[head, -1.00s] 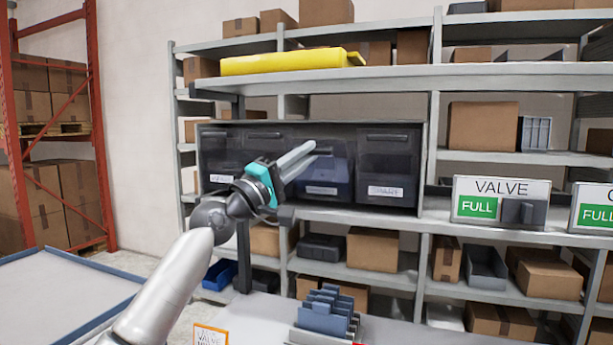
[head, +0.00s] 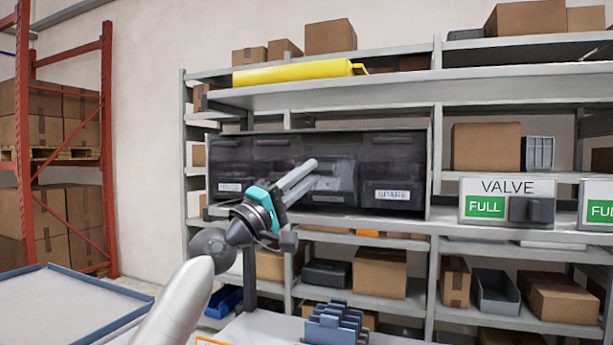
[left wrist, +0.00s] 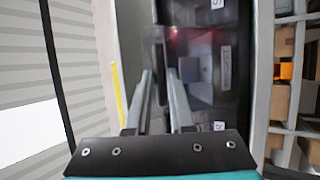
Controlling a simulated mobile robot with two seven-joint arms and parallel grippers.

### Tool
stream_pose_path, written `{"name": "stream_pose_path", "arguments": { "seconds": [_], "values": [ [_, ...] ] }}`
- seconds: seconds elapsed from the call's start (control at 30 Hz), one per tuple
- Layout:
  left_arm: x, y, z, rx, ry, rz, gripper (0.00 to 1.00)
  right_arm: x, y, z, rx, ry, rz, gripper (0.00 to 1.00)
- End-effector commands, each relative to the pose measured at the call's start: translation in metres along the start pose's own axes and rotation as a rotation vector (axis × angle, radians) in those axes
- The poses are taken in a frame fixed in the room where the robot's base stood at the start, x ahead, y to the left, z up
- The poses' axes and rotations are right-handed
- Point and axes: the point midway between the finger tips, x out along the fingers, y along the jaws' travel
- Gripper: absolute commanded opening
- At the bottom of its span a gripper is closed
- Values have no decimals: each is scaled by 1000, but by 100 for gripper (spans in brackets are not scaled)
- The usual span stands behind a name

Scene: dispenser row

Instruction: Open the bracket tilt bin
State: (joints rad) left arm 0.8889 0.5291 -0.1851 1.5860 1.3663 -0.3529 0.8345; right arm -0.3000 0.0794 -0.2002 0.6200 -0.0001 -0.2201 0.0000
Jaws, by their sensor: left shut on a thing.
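The bracket tilt bin (head: 335,181) is the dark see-through bin behind my gripper in the row on the shelf. Its front seems to lean out a little from its neighbours, and its label sits slightly lower than theirs. In the left wrist view the bin (left wrist: 200,80) shows its label sideways, with pale shapes inside. My left gripper (head: 313,170) reaches to the top of this bin's front and is shut on what looks like its handle, mostly hidden by the fingers. My right gripper is out of view.
The spare bin (head: 392,170) is shut to the right, and other shut bins (head: 231,160) are to the left. A VALVE FULL sign (head: 507,201) stands on the shelf at right. Blue dividers (head: 335,325) stand below on the pale table. Space before the bins looks free.

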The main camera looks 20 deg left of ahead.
Motion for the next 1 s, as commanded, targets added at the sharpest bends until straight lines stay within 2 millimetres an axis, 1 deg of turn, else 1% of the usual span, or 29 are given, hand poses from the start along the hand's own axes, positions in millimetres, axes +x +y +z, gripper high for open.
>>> {"name": "stream_pose_path", "arguments": {
  "seconds": [0.03,0.53,0.57,0.77,1.0],
  "values": [
    [-1,-10,2,-7,-5,-19,0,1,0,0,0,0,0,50],
    [-2,-13,3,-9,-6,-24,0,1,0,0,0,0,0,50],
    [-2,-13,3,-9,-6,-24,23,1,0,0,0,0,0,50],
    [-2,-11,2,-7,-5,-21,46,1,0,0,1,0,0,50],
    [-2,-8,2,-4,-4,-14,46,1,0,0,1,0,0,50]
  ]
}}
